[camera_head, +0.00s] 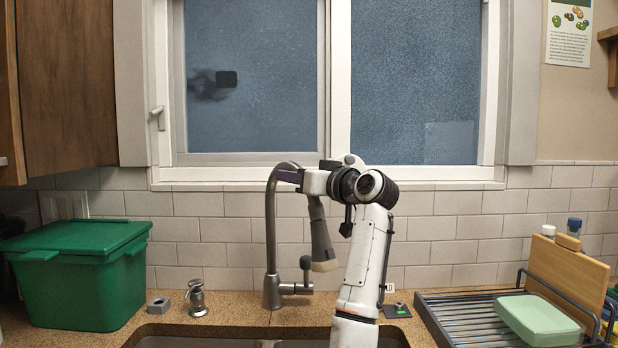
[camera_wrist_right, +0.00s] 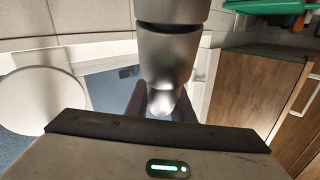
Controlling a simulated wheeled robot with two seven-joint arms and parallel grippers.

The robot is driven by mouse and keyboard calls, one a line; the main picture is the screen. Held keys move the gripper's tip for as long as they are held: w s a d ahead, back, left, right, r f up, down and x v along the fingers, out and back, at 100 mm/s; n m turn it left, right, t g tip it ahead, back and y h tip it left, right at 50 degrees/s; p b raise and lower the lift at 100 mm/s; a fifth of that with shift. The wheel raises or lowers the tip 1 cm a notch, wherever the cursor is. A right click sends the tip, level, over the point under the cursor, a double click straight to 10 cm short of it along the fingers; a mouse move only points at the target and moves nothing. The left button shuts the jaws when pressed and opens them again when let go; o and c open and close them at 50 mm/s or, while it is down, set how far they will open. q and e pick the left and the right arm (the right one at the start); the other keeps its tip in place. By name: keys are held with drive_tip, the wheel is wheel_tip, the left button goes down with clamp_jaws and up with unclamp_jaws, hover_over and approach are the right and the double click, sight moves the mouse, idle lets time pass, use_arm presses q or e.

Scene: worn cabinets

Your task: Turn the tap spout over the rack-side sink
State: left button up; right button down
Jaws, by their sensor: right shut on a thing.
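The tap (camera_head: 271,235) is a tall brushed-metal gooseneck standing behind the sink, with a side lever near its base. Its spout arches over to the right, and the spout head (camera_head: 320,240) hangs down beside my right forearm. My right gripper (camera_head: 290,175) is at the top of the arch, shut on the spout. In the right wrist view the silver spout (camera_wrist_right: 172,65) runs down between the dark fingers of my gripper (camera_wrist_right: 160,103). The sink (camera_head: 150,332) shows only as a strip at the bottom edge. My left gripper is not in view.
A drying rack (camera_head: 450,318) at the right holds a pale green tub (camera_head: 537,318) and a wooden board (camera_head: 567,270). A window (camera_head: 250,80) is behind.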

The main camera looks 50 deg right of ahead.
drive_tip(key=shift+w+a+r, duration=0.1)
drive_tip(key=shift+a+r, duration=0.15)
drive_tip(key=shift+a, duration=0.05)
drive_tip(key=c, duration=1.7)
unclamp_jaws()
drive_tip(key=shift+o, duration=0.7)
drive_tip(key=shift+w+a, duration=0.1)
drive_tip(key=shift+w, duration=0.05)
drive_tip(key=shift+f, duration=0.15)
drive_tip(key=shift+s, duration=0.4)
drive_tip(key=b+v, duration=0.2)
drive_tip(key=v, duration=0.6)
drive_tip(key=shift+s, duration=0.3)
drive_tip(key=shift+s+b, duration=0.3)
drive_tip(key=shift+s, duration=0.25)
